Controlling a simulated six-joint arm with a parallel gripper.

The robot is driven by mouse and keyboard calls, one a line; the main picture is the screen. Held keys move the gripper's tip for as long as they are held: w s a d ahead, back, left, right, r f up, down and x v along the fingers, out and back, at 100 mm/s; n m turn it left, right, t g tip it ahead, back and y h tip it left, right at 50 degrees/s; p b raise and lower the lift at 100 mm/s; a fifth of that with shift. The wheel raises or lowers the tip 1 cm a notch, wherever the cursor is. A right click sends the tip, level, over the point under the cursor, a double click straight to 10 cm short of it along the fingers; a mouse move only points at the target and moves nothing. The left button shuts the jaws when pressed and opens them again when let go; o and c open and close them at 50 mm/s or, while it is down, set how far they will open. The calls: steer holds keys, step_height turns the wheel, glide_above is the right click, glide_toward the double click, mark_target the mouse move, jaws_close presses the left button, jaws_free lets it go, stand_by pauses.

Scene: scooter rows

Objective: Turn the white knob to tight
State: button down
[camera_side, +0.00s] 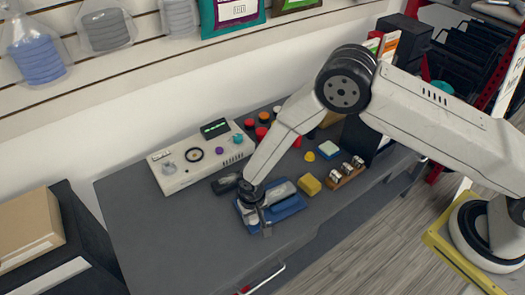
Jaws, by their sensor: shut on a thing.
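My gripper (264,222) points down at the left front part of a blue base with grey-white parts (288,207) on the dark table. Its fingers are shut on a small part there, mostly hidden by the fingers; I cannot tell whether it is a white knob. A white control box (178,180) stands to the left, apart from the gripper. No tight mark is readable.
A yellow block (309,184), a wooden holder with metal cylinders (345,174) and a blue-white block (329,150) lie right of the gripper. A black object (226,183) lies close left. Red-topped items (264,118) stand behind. The table's left front (170,245) is clear.

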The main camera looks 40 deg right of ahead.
steer(key=shift+m, duration=0.4)
steer(key=shift+c, duration=1.1)
jaws_free()
steer(key=shift+r, duration=0.15)
steer(key=shift+r, duration=3.8)
